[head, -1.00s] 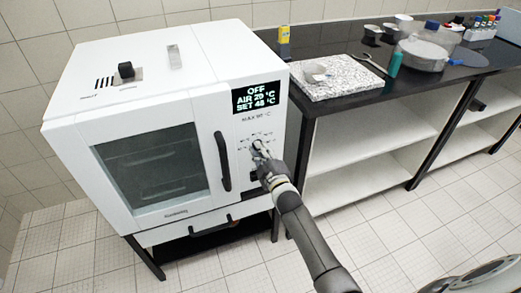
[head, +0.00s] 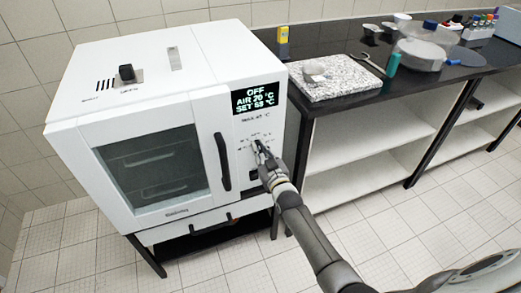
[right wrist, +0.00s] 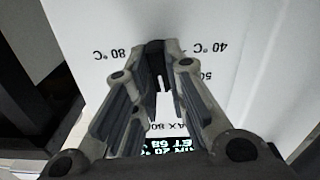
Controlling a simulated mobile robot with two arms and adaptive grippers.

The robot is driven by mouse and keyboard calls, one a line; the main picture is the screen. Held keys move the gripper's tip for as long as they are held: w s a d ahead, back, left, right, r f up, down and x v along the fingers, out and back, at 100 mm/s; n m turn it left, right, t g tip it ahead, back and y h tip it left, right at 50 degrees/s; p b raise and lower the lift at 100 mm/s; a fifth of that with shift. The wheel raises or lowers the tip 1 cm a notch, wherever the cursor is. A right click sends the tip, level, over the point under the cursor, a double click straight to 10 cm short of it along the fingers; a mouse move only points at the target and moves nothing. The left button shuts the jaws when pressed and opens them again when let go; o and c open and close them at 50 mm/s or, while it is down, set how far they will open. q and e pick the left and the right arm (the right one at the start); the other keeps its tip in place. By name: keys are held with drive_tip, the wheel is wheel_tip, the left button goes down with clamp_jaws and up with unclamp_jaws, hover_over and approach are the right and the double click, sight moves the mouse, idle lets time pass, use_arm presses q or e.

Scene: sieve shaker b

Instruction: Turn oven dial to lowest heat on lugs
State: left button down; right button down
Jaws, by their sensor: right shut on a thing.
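The white oven (head: 150,130) stands at the left, its glass door (head: 155,165) shut. Its display (head: 254,96) reads OFF, an air value near 20 °C and a set value that looks like 58 or 68 °C. My right gripper (head: 259,150) is at the front panel below the display. In the right wrist view its fingers (right wrist: 156,62) are closed on the dark dial (right wrist: 155,48). Printed marks for 80 °C and 40 °C flank the dial. The gripper mostly hides the dial in the head view. My left gripper is not in view.
The door handle (head: 222,161) stands out just left of my right gripper. A black bench (head: 335,117) at the right carries a speckled slab (head: 335,82), a yellow item (head: 283,42), a green bottle (head: 392,64) and other labware. The floor in front is clear.

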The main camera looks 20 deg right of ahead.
drive_tip(key=shift+w+r+m, duration=0.15)
drive_tip(key=shift+r+m, duration=0.25)
drive_tip(key=shift+m, duration=0.2)
drive_tip(key=shift+d, duration=0.1)
drive_tip(key=c, duration=1.5)
unclamp_jaws()
drive_tip(key=shift+o, duration=0.2)
drive_tip(key=shift+f, duration=0.15)
drive_tip(key=shift+f, duration=0.1)
drive_tip(key=shift+s+f, duration=0.1)
drive_tip(key=shift+s, duration=0.3)
drive_tip(key=s, duration=1.1)
